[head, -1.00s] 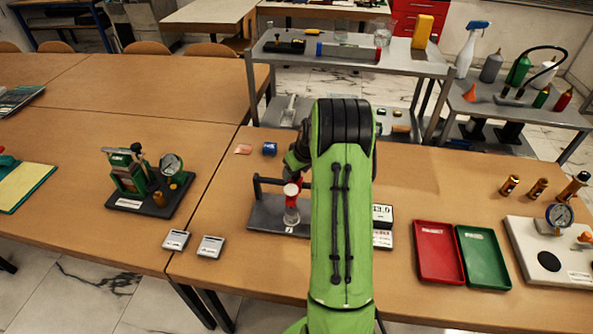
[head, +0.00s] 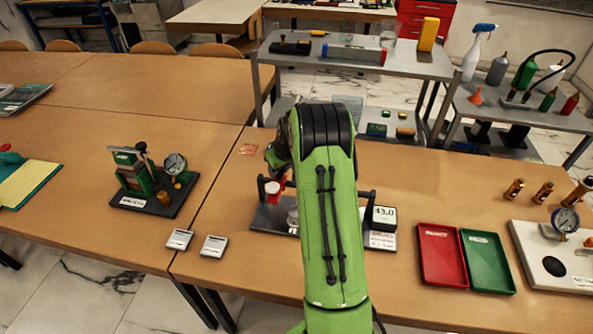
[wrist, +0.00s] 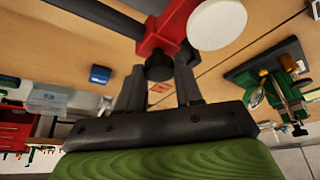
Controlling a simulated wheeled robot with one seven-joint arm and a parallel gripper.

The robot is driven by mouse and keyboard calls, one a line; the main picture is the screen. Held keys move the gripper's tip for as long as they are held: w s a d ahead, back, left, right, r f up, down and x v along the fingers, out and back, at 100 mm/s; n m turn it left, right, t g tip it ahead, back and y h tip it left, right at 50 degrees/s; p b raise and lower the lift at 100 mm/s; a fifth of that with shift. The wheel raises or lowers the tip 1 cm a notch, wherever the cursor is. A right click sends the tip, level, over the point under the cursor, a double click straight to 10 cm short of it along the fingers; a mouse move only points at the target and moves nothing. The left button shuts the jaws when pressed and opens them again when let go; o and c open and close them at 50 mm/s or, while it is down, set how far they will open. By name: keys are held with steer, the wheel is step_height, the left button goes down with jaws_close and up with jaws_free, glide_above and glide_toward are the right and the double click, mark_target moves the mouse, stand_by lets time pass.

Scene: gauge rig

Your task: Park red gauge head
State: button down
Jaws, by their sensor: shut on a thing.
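The red gauge head (head: 273,190), with a round white top, is at the left end of the dark rail on a grey stand (head: 270,219). In the wrist view its red body (wrist: 172,24) and white disc (wrist: 218,25) are close, with the dark rail (wrist: 110,18) beside the body. My gripper (wrist: 159,68) is shut on the black knob of the red gauge head. In the head view my green arm hides the gripper fingers and the middle of the stand. A pale cylinder (head: 293,216) stands on the plate, right of the gauge head.
A display reading 43.0 (head: 383,214) is right of my arm. Red (head: 422,282) and green (head: 510,280) trays lie farther right. A green gauge device (head: 132,172) stands left, with two small silver blocks (head: 214,246) in front.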

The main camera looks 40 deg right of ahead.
steer(key=shift+w+a, duration=0.9)
steer(key=shift+w, duration=0.2)
steer(key=c, duration=0.8)
jaws_free()
steer(key=shift+w, duration=0.1)
steer(key=shift+o, duration=0.2)
steer(key=shift+r, duration=0.3)
steer(key=p+v, duration=0.2)
steer(key=v, duration=1.3)
steer(key=shift+s, duration=0.25)
steer(key=shift+a+r, duration=0.1)
